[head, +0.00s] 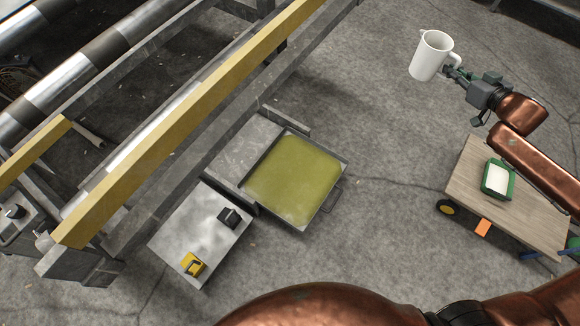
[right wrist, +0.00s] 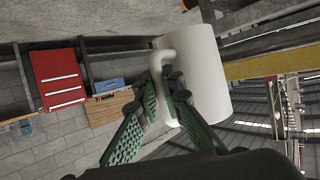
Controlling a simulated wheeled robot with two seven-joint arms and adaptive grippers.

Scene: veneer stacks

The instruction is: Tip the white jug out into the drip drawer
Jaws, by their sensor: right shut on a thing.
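The white jug (head: 431,56) is held up in the air at the upper right of the head view, roughly upright with a slight lean. My right gripper (head: 455,73) is shut on its handle; the right wrist view shows the green fingers (right wrist: 168,92) at the handle and the jug's white body (right wrist: 200,75) beyond. What is in the jug cannot be seen. The drip drawer (head: 338,166) is pulled out beside the machine frame, low and left of the jug, with yellow-green liquid in it. The jug is well apart from the drawer. My left gripper is not in view.
A wooden-topped cart (head: 468,178) with a green-and-white container (head: 498,179) stands at the right. A metal plate (head: 190,232) with a yellow block (head: 193,264) and a black block (head: 229,217) lies beside the drawer. A yellow beam (head: 170,140) crosses the left. Floor between drawer and cart is clear.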

